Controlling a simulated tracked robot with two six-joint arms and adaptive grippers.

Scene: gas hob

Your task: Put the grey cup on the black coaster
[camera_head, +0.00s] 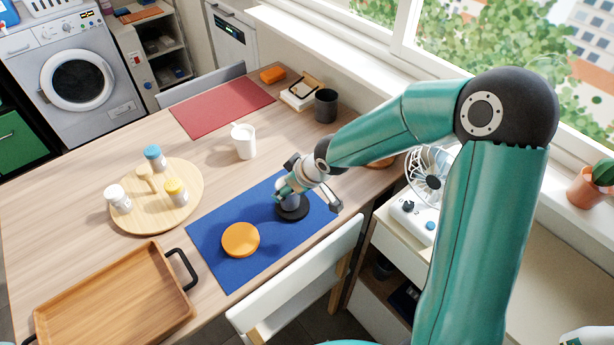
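The black coaster (293,212) lies on the blue mat towards its right end. A small grey thing, apparently the grey cup (289,200), shows just above the coaster and is mostly hidden by my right gripper (285,193). It looks upright over the coaster; I cannot tell whether it touches it. My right gripper reaches down from the right with its fingers at the cup. Whether the fingers press on it or stand apart is not clear. My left gripper is out of view.
An orange disc (240,240) lies on the blue mat (215,267). A white cup (244,142) and a dark cup (326,106) stand further back. A round board (192,205) with several jars and a wooden tray (110,300) are at left. A white chair (300,290) stands in front.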

